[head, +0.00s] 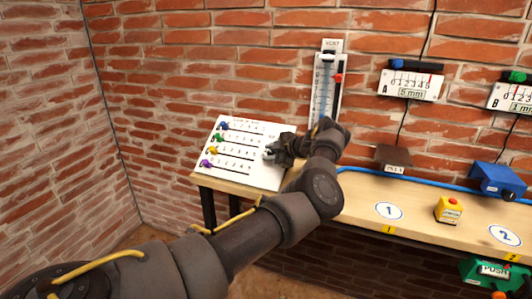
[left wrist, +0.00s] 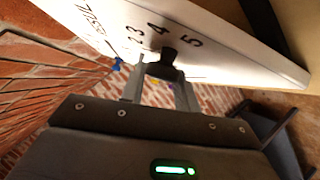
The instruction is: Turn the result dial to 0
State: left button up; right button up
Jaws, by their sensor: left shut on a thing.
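A tilted white board (head: 232,178) stands at the left end of the bench, with rows of printed numbers and coloured knobs along its left side. My left gripper (head: 271,153) is at the board's right part and covers what is there in the head view. In the left wrist view, its fingers (left wrist: 165,78) are shut on a black knob (left wrist: 167,56) on the white face. Printed numbers 3, 4 and 5 stand around the knob, which sits close below 4. Its pointer cannot be made out, and the 0 mark is not visible there. My right gripper is not in view.
A blue knob (head: 223,126) and a purple knob (head: 207,163) are on the board. A vertical gauge (head: 325,88) with a red marker hangs behind my arm. A yellow box with a red button (head: 449,210) stands on the wooden bench (head: 415,212) to the right.

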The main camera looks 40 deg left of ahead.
pick_arm(q)
jog(key=shift+w+d+f, duration=0.1)
jog(key=shift+w+f, duration=0.1)
jog(key=shift+f, duration=0.1)
